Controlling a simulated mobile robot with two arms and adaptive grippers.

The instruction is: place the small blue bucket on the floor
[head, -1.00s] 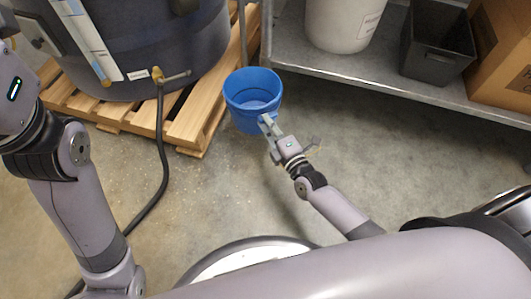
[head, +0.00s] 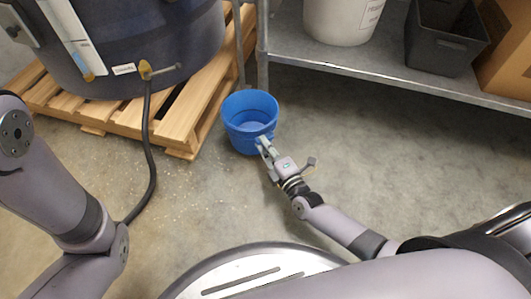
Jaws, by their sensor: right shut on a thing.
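The small blue bucket (head: 248,108) is upright in the middle of the head view, its open top facing up and its inside looking empty. My right gripper (head: 266,148) is shut on the near right side of the bucket. Whether the bucket's bottom touches the floor (head: 330,130) or hangs just above it, I cannot tell. My left arm comes in at the left edge, but its gripper is out of view.
A wooden pallet (head: 180,130) with a large dark drum (head: 120,40) stands left of the bucket. A black hose (head: 150,150) runs from the drum's valve over the floor. A metal shelf (head: 380,72) behind holds a white bucket (head: 340,15), a black bin (head: 440,45) and a cardboard box (head: 508,50).

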